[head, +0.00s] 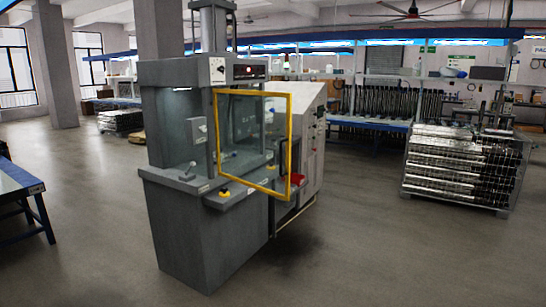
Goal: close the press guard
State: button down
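The press (185,222) is a grey machine in the middle of the head view, with a column on top and a small red display on its upper housing. Its guard (252,190) is a clear panel in a yellow frame. The guard stands swung open, its free side out to the right and its left side near the press's front post. A dark handle shows near the frame's right side. Through the opening, the press's work space (190,150) is in view. My gripper is not in view.
A light grey cabinet machine (312,140) stands right behind the press. A crate of stacked metal tubes (462,170) stands at the right. A blue-edged table (18,180) is at the left edge. The floor (370,260) in front and to the right is clear.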

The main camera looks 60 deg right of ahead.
aim_at(286, 197)
jog(key=i, duration=1)
jog(key=u, duration=0.15)
jog(key=k, duration=0.95)
jog(key=z, duration=0.15)
jog(key=i, duration=0.6)
jog(key=z, duration=0.05)
